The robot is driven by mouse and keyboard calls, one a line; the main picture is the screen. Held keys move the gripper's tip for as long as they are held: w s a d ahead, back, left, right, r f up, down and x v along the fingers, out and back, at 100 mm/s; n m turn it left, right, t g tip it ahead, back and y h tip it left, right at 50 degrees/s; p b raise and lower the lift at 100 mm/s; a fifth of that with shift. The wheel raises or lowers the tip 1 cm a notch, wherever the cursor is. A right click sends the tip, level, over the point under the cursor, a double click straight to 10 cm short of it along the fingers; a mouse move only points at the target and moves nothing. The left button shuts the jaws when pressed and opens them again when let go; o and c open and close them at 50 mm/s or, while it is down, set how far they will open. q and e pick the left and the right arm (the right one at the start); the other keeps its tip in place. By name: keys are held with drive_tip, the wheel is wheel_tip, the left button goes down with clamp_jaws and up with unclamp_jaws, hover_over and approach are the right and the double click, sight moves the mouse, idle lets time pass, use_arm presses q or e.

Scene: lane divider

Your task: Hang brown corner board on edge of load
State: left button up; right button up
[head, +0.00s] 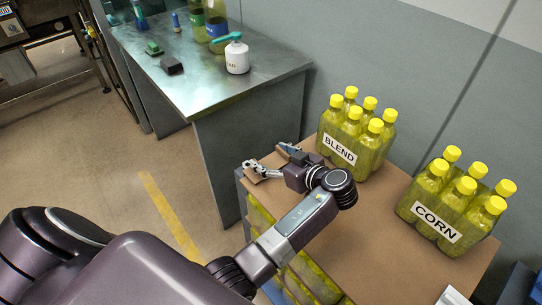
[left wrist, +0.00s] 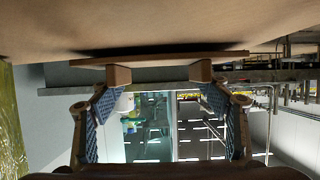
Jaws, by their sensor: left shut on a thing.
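The load is a stack of yellow-green bottles topped by a brown sheet (head: 365,222). Two bottle packs, BLEND (head: 340,150) and CORN (head: 436,218), stand on the sheet. My left gripper (head: 266,162) is at the sheet's far left corner, shut on the brown corner board (head: 262,173), which is mostly hidden by the gripper in the head view. In the left wrist view the board (left wrist: 160,60) is a thin brown strip across the fingertips, close against a broad brown surface (left wrist: 160,25). Whether it touches the load's edge I cannot tell. My right gripper is not in view.
A metal table (head: 200,88) beyond the load holds a white jar (head: 237,60), a dark block (head: 171,65), a green item (head: 153,47) and bottles. A grey wall (head: 330,50) runs behind. Floor with a yellow line (head: 165,205) lies open to the left.

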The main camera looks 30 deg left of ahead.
use_arm(q)
drive_tip(key=shift+f+b, duration=0.35)
drive_tip(key=shift+f, duration=0.05)
drive_tip(key=o, duration=1.3)
drive_tip(key=shift+c, duration=0.2)
wheel_tip(320, 180, up, 10)
drive_tip(key=shift+d, duration=0.1)
